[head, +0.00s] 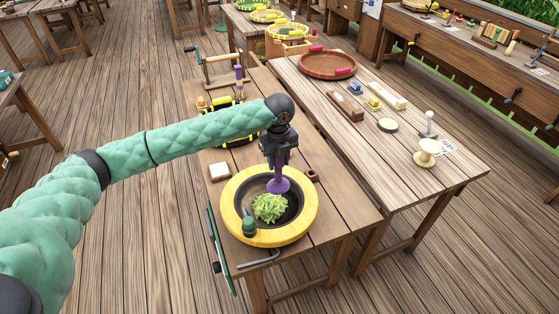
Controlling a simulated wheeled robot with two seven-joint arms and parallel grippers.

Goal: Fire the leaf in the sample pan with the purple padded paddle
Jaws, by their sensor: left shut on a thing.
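The sample pan (298,205) is a dark round bowl in a thick yellow ring on the near wooden table. A heap of green leaf (268,208) lies in the bottom of the pan. The purple padded paddle (279,186) points down over the back of the pan, just behind the leaf; I cannot tell whether it touches the leaf. My left gripper (281,160) is shut on the paddle's upper part, above the pan. The arm comes in from the left. My right gripper is not in view.
A green knob (249,226) sits at the pan's near left edge. A white block (219,171) lies left of the pan, and a yellow-and-black striped box (226,108) stands behind my arm. The right table holds a reddish round tray (327,65) and a cream spool-shaped thing (427,152).

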